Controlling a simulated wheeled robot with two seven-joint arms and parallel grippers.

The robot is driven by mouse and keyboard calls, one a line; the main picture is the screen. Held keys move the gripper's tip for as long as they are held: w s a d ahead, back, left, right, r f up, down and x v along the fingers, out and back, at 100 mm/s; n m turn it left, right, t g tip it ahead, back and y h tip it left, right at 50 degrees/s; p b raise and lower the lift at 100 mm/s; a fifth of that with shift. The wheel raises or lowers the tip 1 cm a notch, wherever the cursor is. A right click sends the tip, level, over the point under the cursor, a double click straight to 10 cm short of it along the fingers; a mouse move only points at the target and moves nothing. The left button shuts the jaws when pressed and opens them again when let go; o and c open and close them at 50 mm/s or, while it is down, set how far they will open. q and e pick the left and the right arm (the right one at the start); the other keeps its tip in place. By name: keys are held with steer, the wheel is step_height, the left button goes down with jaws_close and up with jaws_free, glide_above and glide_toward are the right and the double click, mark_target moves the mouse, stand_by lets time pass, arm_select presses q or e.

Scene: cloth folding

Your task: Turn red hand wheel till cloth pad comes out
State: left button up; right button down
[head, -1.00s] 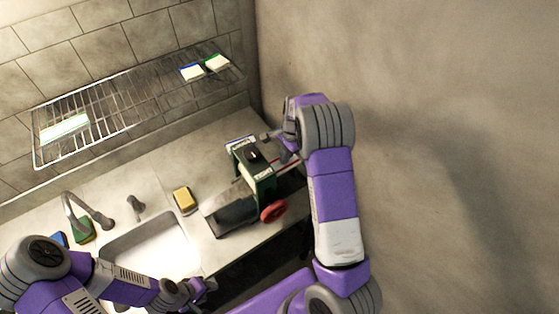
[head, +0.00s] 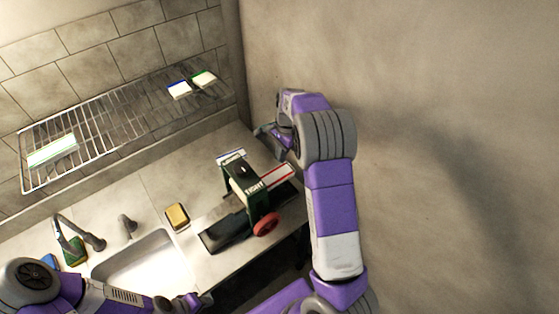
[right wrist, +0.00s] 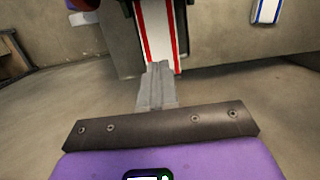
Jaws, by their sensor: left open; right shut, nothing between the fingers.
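A dark green press (head: 242,185) with a "TIGHT" label stands on the counter. Its red hand wheel (head: 266,224) is on the front side, with no gripper touching it. A white strip with red edges (head: 278,176) sticks out of the press to the right and also shows in the right wrist view (right wrist: 158,30). My right gripper (head: 268,133) is behind the strip in the head view. In the right wrist view its fingers (right wrist: 157,85) are shut and empty, pointing at the strip; contact is unclear. My left gripper (head: 195,302) is open and empty by the counter's front edge.
A yellow sponge (head: 177,216) lies between the press and the sink (head: 150,262). A wire rack (head: 100,143) holds several white pads on the wall. A blue-edged white piece (head: 231,157) lies behind the press. A bare wall (head: 430,120) bounds the right side.

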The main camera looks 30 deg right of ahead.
mark_target(281, 172)
steer(key=shift+r, duration=0.1)
steer(key=c, duration=1.7)
jaws_free()
steer(key=o, duration=0.5)
steer(key=shift+s+f+h+b, duration=0.1)
steer(key=shift+f+h+b, duration=0.2)
steer(key=shift+f+b, duration=0.2)
steer(key=o, duration=0.5)
steer(key=shift+d+f+h+b, duration=0.1)
steer(key=shift+f+h+b, duration=0.1)
steer(key=shift+h+b, duration=0.3)
steer(key=o, duration=0.6)
steer(key=shift+d, duration=0.1)
steer(key=shift+f, duration=0.1)
step_height(281, 172, down, 7)
steer(key=shift+f, duration=0.15)
